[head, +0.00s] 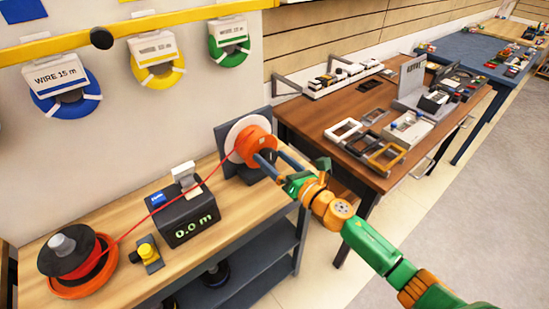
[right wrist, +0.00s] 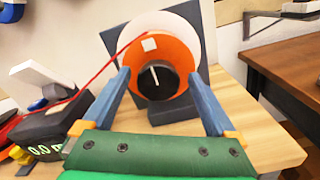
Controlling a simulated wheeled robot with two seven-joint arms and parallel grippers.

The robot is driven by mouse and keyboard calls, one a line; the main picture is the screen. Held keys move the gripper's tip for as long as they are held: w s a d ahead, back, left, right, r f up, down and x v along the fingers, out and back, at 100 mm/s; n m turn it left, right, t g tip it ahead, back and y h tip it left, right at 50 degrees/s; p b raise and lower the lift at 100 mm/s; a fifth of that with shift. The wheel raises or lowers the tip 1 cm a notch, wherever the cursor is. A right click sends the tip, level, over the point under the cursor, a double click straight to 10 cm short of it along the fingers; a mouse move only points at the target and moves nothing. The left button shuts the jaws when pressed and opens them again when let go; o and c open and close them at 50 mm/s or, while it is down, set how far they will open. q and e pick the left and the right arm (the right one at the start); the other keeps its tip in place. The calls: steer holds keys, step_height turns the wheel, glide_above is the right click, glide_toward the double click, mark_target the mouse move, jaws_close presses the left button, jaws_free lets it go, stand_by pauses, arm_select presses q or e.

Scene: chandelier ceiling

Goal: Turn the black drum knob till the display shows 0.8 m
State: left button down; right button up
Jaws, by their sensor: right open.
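The black drum knob (right wrist: 157,82) sits at the centre of an orange drum (right wrist: 184,60) with a white disc (right wrist: 128,35) behind it. A white line on the knob stands nearly upright. My right gripper (head: 270,156) is open in front of the drum. In the right wrist view its two blue fingers (right wrist: 160,80) stand on either side of the knob, with gaps between; contact does not show. In the head view the fingers hide the knob. The display (head: 194,226) on the dark counter box reads 0.0 m. My left gripper is out of view.
A red wire (head: 160,207) runs from the orange drum past the counter to a spool (head: 70,262) at the left. A yellow button (head: 147,251) sits beside the counter. A brown table (head: 325,125) with parts stands at the right. Wire coils (head: 68,92) hang above.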

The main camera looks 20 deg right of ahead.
steer(key=shift+s+r, duration=0.1)
steer(key=shift+s, duration=0.05)
steer(key=shift+c, duration=1.3)
steer(key=c, duration=1.1)
steer(key=shift+m, duration=0.3)
